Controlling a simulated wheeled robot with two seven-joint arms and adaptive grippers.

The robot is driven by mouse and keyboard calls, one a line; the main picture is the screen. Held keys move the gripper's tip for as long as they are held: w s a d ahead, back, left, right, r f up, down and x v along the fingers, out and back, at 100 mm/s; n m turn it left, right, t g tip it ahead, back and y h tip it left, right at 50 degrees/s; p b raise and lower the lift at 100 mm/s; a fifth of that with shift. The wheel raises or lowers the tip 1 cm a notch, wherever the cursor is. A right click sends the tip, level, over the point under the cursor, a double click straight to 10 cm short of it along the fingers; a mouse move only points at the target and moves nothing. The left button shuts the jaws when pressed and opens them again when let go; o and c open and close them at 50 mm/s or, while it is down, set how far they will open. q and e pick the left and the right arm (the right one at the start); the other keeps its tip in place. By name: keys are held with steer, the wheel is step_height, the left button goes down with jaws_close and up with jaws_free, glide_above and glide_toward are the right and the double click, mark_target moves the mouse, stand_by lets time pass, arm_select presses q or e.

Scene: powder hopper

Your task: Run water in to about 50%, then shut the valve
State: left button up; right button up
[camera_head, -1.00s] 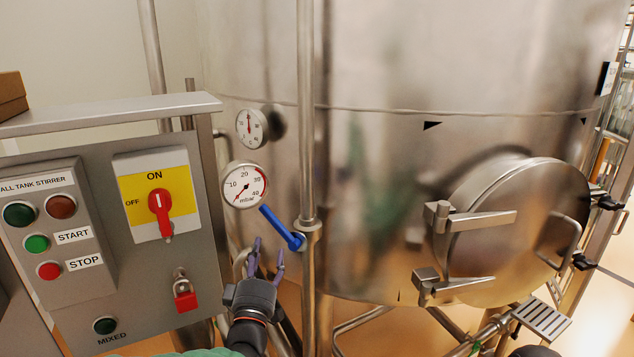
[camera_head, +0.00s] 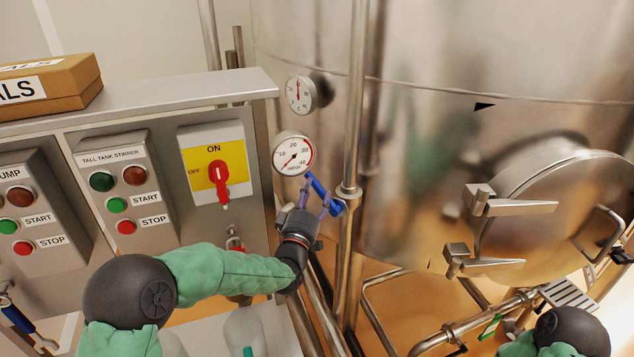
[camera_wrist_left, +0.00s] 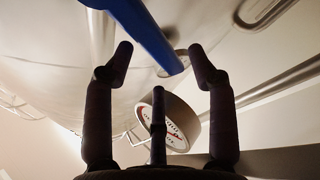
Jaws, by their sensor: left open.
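The blue valve lever (camera_head: 319,189) is on the vertical steel pipe in front of the tank (camera_head: 430,60). It slants from upper left down to its pivot at the pipe. My left gripper (camera_head: 317,192) is open at the lever, its purple fingers on either side of it in the picture. In the left wrist view the lever (camera_wrist_left: 148,35) runs above and between the two fingertips (camera_wrist_left: 160,58); contact cannot be told. The mbar gauge (camera_head: 293,155) is just above, its needle pointing to the lower left. My right gripper is out of the picture.
A control cabinet (camera_head: 265,84) with stirrer buttons and a red rotary switch (camera_head: 219,180) stands to the left. A second dial (camera_head: 300,95) sits higher on the tank. The round hatch (camera_head: 570,210) with its clamps juts out at the right.

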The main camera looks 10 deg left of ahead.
mark_target(316, 187)
arm_select(q)
steer(key=shift+x, duration=2)
jaws_close()
